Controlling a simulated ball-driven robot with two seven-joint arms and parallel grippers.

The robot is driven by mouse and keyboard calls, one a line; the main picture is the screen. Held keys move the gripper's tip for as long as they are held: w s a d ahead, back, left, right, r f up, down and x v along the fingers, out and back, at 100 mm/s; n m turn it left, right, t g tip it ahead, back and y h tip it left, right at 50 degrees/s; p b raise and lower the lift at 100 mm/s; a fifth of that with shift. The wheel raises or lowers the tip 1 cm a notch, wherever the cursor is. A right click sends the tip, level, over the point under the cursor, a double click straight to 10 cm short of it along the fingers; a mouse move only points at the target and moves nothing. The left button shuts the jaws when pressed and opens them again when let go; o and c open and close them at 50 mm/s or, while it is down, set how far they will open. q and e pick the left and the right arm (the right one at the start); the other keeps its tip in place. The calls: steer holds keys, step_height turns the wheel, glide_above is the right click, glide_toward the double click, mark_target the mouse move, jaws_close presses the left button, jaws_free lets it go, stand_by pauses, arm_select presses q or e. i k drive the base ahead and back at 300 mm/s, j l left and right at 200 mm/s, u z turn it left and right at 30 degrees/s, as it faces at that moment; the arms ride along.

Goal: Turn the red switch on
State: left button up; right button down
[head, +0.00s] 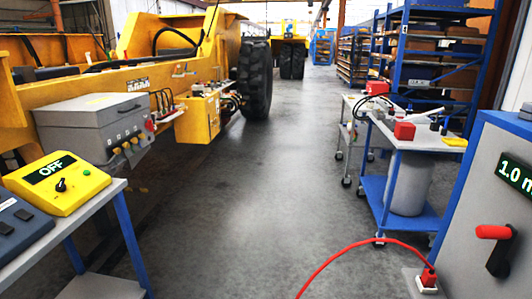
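A red handle (494,232) sits on the front of a grey and blue cabinet (470,215) at the right edge. It lies roughly level, with a black part (499,258) below it. Above it a dark display (517,178) reads "1.0 m" and is cut off by the picture edge. A yellow control box (62,200) at the left has a display reading "OFF" and a small black knob (61,185). Neither of my grippers shows in the head view.
A red cable (340,256) runs across the floor to a red plug (429,277) beside the cabinet. A blue and white cart (405,137) stands at the right. Yellow machinery (100,92) fills the left. The central aisle floor (255,190) is clear.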

mark_target(149, 125)
steer(key=i, duration=2.35)
